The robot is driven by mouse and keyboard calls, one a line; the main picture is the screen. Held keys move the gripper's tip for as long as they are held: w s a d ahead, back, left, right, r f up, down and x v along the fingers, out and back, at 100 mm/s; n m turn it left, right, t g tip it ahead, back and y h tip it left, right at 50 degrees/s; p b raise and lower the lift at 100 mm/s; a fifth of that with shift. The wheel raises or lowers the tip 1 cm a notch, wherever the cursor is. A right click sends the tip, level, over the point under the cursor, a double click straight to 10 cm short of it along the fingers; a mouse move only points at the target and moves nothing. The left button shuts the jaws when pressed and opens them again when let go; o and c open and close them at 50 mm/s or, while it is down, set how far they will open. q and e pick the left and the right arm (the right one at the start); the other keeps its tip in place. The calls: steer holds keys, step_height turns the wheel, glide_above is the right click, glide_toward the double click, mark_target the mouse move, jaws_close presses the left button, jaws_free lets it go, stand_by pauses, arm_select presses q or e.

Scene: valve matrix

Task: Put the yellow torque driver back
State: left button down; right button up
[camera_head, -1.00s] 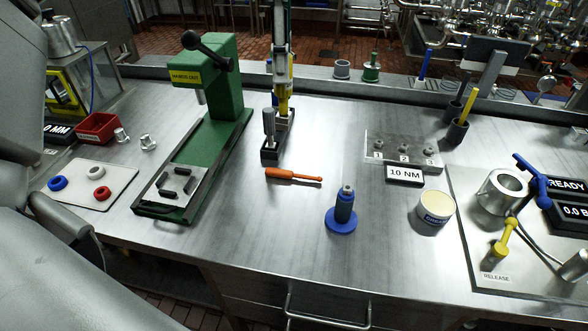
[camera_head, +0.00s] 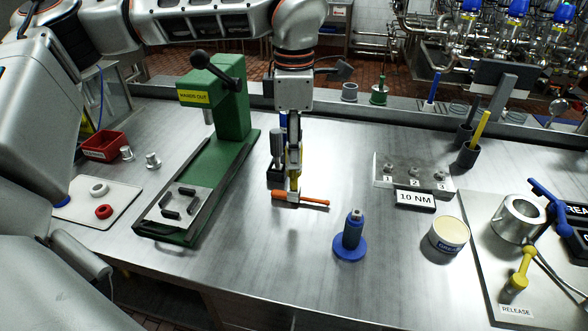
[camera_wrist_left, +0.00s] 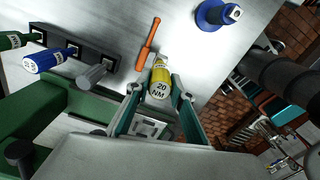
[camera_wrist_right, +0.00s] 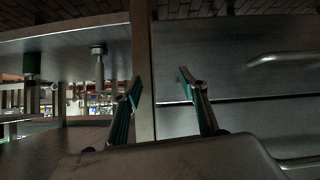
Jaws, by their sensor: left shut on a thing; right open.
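My left gripper (camera_head: 294,158) is shut on the yellow torque driver (camera_head: 296,181). In the left wrist view the driver's yellow body (camera_wrist_left: 162,73) sits between the fingers, its end cap reading 20 NM. In the head view it hangs roughly upright, right of the black tool rack (camera_head: 274,174), its lower end overlapping the orange tool in the picture. The left wrist view shows the rack (camera_wrist_left: 68,42) with a green driver (camera_wrist_left: 16,40), a blue driver (camera_wrist_left: 44,60) and a grey-handled tool (camera_wrist_left: 92,75). My right gripper (camera_wrist_right: 158,90) is open and empty, below the bench top beside drawer fronts.
The orange-handled tool (camera_head: 312,202) lies on the bench. A blue-based stand (camera_head: 350,244) and a grease tin (camera_head: 448,236) are to its right. The green press (camera_head: 228,115) stands left of the rack. Bench between the orange tool and numbered block (camera_head: 414,180) is clear.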

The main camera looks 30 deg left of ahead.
mark_target(294, 173)
arm_select(q)
steer(key=shift+f, duration=2.4)
steer(key=shift+r, duration=0.1)
steer(key=shift+s+f, duration=0.25)
steer(key=shift+f, duration=0.55)
steer(key=c, duration=1.8)
jaws_free()
steer(key=shift+o, duration=0.2)
steer(key=shift+w, duration=0.15)
steer(key=shift+r, duration=0.15)
step_height(294, 173, up, 13)
steer(key=shift+r, duration=0.15)
